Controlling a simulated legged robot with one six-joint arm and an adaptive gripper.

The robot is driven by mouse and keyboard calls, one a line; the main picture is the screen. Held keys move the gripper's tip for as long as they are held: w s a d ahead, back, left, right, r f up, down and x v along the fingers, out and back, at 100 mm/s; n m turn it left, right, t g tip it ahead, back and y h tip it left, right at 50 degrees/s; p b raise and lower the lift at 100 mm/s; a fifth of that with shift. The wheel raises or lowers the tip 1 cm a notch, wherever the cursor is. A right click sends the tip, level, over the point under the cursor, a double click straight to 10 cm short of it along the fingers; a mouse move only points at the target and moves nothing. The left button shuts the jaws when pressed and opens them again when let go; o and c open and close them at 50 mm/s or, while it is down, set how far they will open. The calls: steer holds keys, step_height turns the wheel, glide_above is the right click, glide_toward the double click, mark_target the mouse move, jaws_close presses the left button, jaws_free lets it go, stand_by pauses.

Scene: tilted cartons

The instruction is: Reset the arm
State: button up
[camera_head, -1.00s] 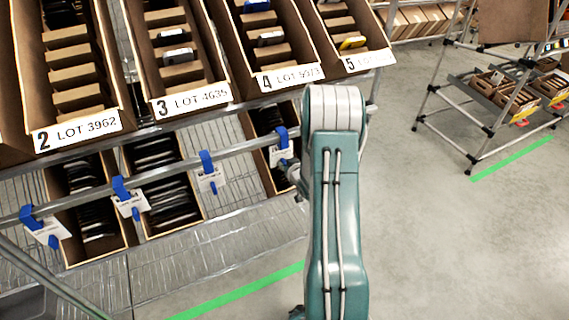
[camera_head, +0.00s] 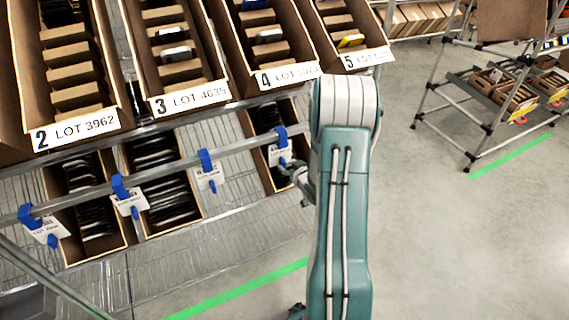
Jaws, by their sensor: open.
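My teal arm with a white-grey joint at its top stands upright in the middle right of the view. A small dark grey part of my gripper (camera_head: 291,168) shows just left of the arm, in front of the lower carton at the right end of the rack. The arm hides the rest of it. My gripper is open, and nothing is seen held in it.
Tilted cartons labelled 2 (camera_head: 75,131), 3 (camera_head: 190,98), 4 (camera_head: 287,74) and 5 (camera_head: 366,58) fill the upper rack. A lower rail (camera_head: 170,170) carries blue clips. Another rack (camera_head: 475,100) stands at right. Grey floor (camera_head: 440,240) between is clear.

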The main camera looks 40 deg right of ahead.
steer(key=v, duration=0.7)
steer(key=a+r+n+g, duration=0.1)
steer(key=a+r+g, duration=0.3)
steer(key=a+r, duration=1.05)
steer(key=s+a+r+n+g+y, duration=0.1)
steer(key=s+a+r, duration=0.3)
steer(key=s+a, duration=0.3)
steer(key=s+a+r+g+y, duration=0.2)
steer(key=s+a+r, duration=0.2)
steer(key=s+a, duration=0.4)
steer(key=shift+s+a+r+n, duration=0.2)
steer(key=shift+s+r+n, duration=0.2)
steer(key=shift+s, duration=0.6)
